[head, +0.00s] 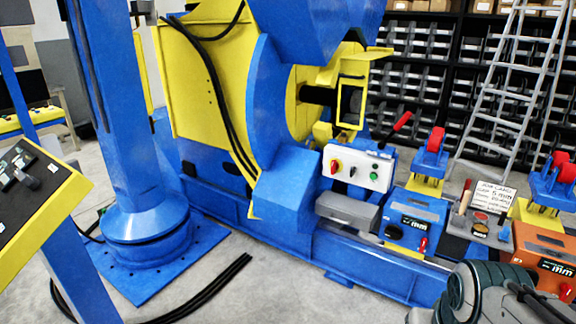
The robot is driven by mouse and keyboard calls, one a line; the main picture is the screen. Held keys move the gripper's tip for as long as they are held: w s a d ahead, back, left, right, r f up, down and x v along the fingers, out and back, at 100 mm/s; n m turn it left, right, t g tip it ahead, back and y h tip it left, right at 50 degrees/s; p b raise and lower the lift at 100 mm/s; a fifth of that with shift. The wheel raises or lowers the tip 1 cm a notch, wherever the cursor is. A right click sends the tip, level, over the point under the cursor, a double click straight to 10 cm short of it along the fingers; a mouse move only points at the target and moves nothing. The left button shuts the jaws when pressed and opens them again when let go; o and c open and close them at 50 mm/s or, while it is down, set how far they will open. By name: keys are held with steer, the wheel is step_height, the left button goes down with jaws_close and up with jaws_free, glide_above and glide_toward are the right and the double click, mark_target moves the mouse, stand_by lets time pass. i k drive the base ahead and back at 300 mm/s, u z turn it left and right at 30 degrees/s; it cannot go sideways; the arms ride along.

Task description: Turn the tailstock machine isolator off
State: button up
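A white control box (357,167) is mounted on the blue and yellow positioner, right of centre. On its face are a red rotary knob on a yellow plate (335,166), a dark selector switch (351,171) and a green button (374,176). The red and yellow knob looks like an isolator; its label and exact setting are too small to read. My arm (500,295) shows as dark grey rounded links at the lower right, apart from the box. My gripper is not visible.
A blue unit (410,225) and an orange unit (548,258) stand at the right, near a handwritten sign (493,196). A slanted yellow-edged console (45,205) stands at the left. A ladder (500,105) leans by the bin shelves. Grey floor is open at the lower middle, with black cables (205,290).

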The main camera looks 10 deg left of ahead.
mark_target(335, 166)
steer(key=u, duration=0.15)
steer(key=i, duration=2.7)
steer(key=u, duration=0.4)
